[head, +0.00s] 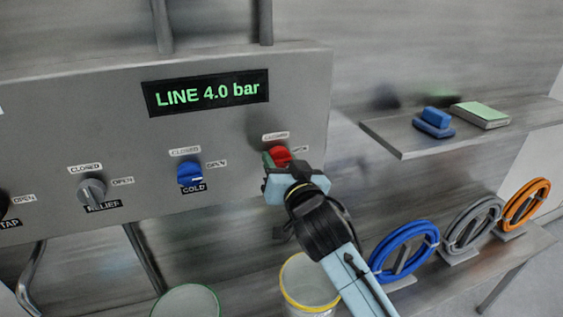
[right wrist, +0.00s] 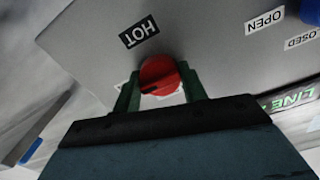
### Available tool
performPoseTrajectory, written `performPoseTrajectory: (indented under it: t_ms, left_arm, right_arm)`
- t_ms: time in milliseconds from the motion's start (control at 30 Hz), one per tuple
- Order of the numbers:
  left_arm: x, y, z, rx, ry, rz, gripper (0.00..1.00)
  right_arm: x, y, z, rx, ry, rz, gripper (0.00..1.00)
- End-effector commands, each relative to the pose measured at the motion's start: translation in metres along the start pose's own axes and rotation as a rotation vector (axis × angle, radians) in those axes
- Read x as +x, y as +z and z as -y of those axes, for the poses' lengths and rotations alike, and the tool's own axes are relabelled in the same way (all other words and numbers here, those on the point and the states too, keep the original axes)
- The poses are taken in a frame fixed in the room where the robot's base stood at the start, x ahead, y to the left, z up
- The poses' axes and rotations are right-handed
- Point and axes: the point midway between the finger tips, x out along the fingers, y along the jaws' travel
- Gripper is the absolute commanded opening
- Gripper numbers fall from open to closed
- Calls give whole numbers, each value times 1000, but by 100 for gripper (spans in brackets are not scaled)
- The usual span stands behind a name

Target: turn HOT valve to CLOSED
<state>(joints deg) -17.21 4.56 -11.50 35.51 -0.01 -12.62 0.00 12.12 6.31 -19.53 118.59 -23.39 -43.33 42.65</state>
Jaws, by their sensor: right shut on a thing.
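The HOT valve is a red round knob (head: 280,156) on the grey panel, with a CLOSED label (head: 275,136) above it and an OPEN label (head: 300,149) to its right. In the right wrist view the red knob (right wrist: 160,76) sits beside the HOT label (right wrist: 139,32). A dark mark on it points lower left, roughly toward a white label partly hidden by a finger. My right gripper (right wrist: 160,92) is shut on the knob, with a green finger on each side. The gripper hides part of the knob in the head view. My left gripper is not in view.
The blue COLD knob (head: 190,173) and grey RELIEF knob (head: 92,190) are to the left on the panel (head: 60,130). The display (head: 206,93) reads LINE 4.0 bar. A yellow-rimmed bucket (head: 308,285) stands below. Hose coils (head: 405,250) and a shelf (head: 400,135) are at right.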

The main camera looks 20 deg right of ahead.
Motion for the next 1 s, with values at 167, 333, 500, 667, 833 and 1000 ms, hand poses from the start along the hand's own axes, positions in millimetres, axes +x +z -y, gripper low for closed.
performPoseTrajectory:
  t_ms: [167,333,500,667,833,1000]
  left_arm:
    - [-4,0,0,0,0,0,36]
    - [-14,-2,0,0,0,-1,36]
    - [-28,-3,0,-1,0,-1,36]
    - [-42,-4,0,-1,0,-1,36]
    - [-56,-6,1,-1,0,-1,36]
    - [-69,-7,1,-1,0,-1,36]
  right_arm:
    - [0,-1,0,-27,0,0,19]
    - [0,-2,0,-104,1,2,19]
    - [0,-3,0,-233,1,2,19]
    - [0,-4,1,-384,0,2,19]
    - [0,-3,0,-546,1,1,19]
    - [0,-3,0,-708,1,1,19]
